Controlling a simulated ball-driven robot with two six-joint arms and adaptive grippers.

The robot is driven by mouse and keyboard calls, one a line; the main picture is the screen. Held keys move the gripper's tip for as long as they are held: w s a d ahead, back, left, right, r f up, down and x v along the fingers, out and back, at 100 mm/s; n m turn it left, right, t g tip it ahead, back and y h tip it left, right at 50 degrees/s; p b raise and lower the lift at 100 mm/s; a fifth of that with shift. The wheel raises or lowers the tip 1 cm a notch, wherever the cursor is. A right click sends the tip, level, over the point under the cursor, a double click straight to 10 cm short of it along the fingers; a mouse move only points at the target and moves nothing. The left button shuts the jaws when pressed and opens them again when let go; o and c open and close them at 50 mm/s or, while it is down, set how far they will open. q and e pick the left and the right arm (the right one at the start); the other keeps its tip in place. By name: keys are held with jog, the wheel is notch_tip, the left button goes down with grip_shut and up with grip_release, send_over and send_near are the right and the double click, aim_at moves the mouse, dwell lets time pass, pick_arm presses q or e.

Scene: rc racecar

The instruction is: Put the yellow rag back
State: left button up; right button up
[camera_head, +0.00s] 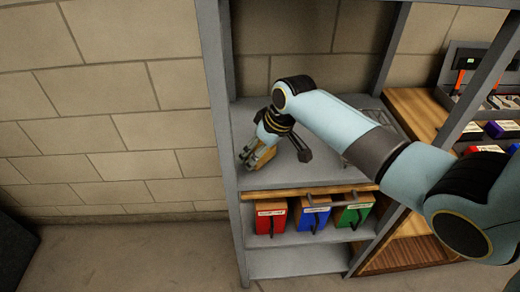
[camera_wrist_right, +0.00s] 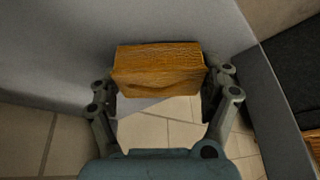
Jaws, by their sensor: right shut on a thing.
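The yellow rag (camera_wrist_right: 158,72) shows in the wrist view as an orange-yellow, folded, block-like bundle. It sits between the two fingers of my right gripper (camera_wrist_right: 160,90), which is shut on it. In the head view my right gripper (camera_head: 258,158) is over the left part of the grey shelf top (camera_head: 225,183), near the left post. A bit of the rag (camera_head: 264,156) shows between the fingers there. I cannot tell whether the rag touches the shelf surface. My left gripper is not in view.
Red (camera_head: 270,217), blue (camera_head: 311,214) and green (camera_head: 352,210) bins sit on the level below. A grey upright post (camera_head: 219,110) stands close left of my gripper. A wooden-topped unit (camera_head: 415,110) with tools is at right. The shelf's front middle looks clear.

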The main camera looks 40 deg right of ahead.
jog(key=shift+f, duration=0.1)
jog(key=o, duration=1)
jog(key=shift+c, duration=0.2)
jog(key=v, duration=1.2)
jog(key=shift+p, duration=0.4)
jog(key=shift+d, duration=0.1)
